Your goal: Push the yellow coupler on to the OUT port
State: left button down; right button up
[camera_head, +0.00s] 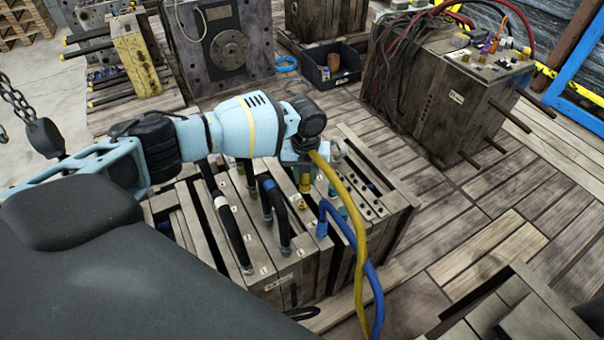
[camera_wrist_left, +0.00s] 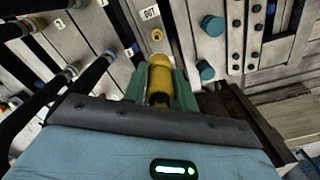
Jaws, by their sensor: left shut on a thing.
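The yellow coupler (camera_wrist_left: 160,75) is between the green fingers of my left gripper (camera_wrist_left: 160,88), which is shut on it. In the head view the coupler (camera_head: 305,183) shows below my left wrist, with the yellow hose (camera_head: 356,210) running from the wrist down to the front. The OUT port (camera_wrist_left: 157,35) is a small brass fitting beside an OUT label (camera_wrist_left: 150,13) on the mould face. The coupler's front end points at the port, and a short stretch of plate shows between them. My right gripper is not in view.
The wooden-looking mould block (camera_head: 330,270) carries several black hoses to the left of the coupler. A blue hose (camera_head: 350,235) stands close on the right. Blue-green knobs (camera_wrist_left: 213,26) sit right of the port. Another mould (camera_head: 445,90) with hoses stands behind right.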

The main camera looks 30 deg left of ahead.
pick_arm(q)
jog(key=shift+w+a+f+m, duration=0.35)
jog(key=shift+a+f+m, duration=0.25)
jog(key=shift+m, duration=0.6)
jog(key=shift+f, duration=0.1)
jog(key=shift+a+f+b, duration=0.1)
jog(key=shift+f+b, duration=0.75)
jog(key=shift+f, duration=0.7)
jog(key=shift+f+b, duration=0.75)
jog(key=shift+f, duration=0.6)
